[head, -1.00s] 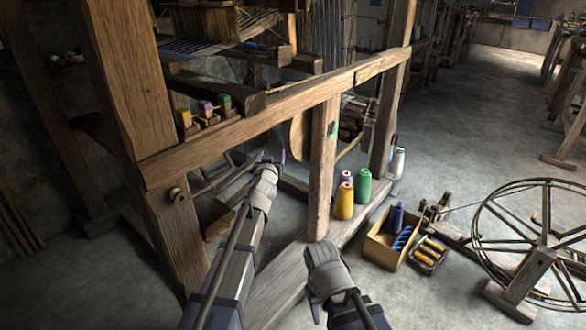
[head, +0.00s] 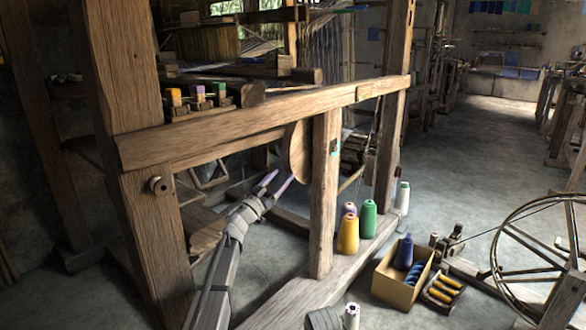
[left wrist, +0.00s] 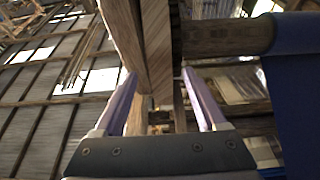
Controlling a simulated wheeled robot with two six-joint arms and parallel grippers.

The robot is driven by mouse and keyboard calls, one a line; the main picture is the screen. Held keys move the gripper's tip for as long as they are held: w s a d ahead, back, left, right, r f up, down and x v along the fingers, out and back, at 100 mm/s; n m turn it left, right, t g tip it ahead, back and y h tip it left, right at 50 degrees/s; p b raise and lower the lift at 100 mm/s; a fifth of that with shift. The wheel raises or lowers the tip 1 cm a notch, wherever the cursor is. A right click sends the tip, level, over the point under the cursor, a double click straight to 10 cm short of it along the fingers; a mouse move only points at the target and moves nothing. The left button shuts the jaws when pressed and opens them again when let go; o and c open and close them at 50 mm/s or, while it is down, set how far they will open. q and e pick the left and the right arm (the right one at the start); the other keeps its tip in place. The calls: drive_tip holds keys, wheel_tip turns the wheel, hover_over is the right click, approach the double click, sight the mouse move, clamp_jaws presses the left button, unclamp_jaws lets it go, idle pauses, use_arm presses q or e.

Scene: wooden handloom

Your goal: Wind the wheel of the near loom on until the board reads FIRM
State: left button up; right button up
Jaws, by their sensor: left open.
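A round wooden wheel (head: 297,150) of the near loom shows nearly edge-on under the long side beam, left of the short post. My left gripper (head: 279,183) is open, with its two purple fingers pointing up toward the wheel from its lower left. In the left wrist view, a wooden piece (left wrist: 153,50) lies beyond and between the spread fingers; I cannot tell whether they touch it. I cannot read any word on a board. Only a grey part of my right arm shows at the bottom edge; its fingers are hidden.
Yellow (head: 348,234) and green (head: 369,220) thread cones stand on the loom's base plank. A box (head: 402,280) with blue spools and a tray (head: 441,291) of yellow bobbins are on the floor. A spinning wheel (head: 540,265) stands at right. Floor behind is clear.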

sight(288, 168)
use_arm(q)
drive_tip(key=p+x, duration=0.3)
drive_tip(key=x, duration=0.4)
drive_tip(key=shift+w+r, duration=0.15)
drive_tip(key=shift+w+d, duration=0.2)
drive_tip(key=shift+d, duration=0.05)
clamp_jaws()
idle(0.3)
idle(0.9)
